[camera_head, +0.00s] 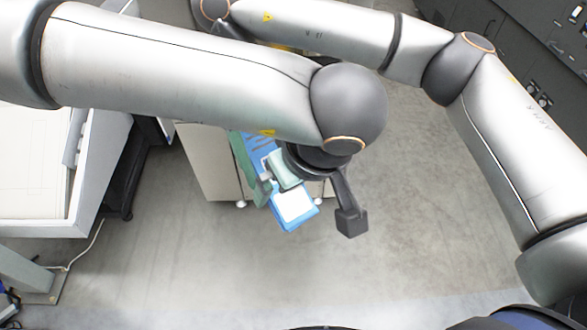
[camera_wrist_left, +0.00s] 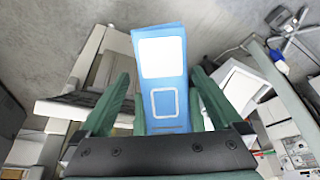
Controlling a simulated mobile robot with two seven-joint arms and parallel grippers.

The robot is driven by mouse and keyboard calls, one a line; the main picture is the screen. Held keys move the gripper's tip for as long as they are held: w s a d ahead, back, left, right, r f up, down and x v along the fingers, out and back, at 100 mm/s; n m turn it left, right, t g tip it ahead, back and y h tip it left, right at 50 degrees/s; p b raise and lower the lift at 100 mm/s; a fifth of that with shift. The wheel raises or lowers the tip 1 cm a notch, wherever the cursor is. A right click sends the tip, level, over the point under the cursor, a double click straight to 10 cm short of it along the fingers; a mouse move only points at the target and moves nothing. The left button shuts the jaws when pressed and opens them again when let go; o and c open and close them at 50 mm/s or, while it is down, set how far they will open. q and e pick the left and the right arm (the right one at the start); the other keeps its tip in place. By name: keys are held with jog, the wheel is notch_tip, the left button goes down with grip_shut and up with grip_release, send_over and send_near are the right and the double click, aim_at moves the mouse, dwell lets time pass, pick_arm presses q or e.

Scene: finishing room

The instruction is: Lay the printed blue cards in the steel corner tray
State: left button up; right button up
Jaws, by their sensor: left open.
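A printed blue card (camera_head: 295,208) with a white panel shows below my left wrist in the head view. In the left wrist view the blue card (camera_wrist_left: 167,82) stands out between the fingers, with a white square above and a white outlined square below. My left gripper (camera_head: 308,204) is open, its fingers on either side of the card. In the wrist view gaps show between the card and the green fingers of my left gripper (camera_wrist_left: 163,98). More blue, striped material (camera_head: 258,146) shows partly behind my left arm. I cannot make out the steel corner tray. My right gripper is not visible.
A pale cabinet (camera_head: 207,165) stands behind the card, partly covered by my arm. A white, tray-topped bench (camera_head: 35,190) is at the left, with a cable on the floor beside it. Dark cabinets (camera_head: 545,60) line the upper right. The grey floor (camera_head: 420,200) is clear in the middle.

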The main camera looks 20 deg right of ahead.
pick_arm(q)
jog(key=shift+f, duration=0.2)
jog(key=shift+w+d+r, duration=0.1)
jog(key=c, duration=1.5)
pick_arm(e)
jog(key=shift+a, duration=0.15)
pick_arm(q)
jog(key=shift+c, duration=0.2)
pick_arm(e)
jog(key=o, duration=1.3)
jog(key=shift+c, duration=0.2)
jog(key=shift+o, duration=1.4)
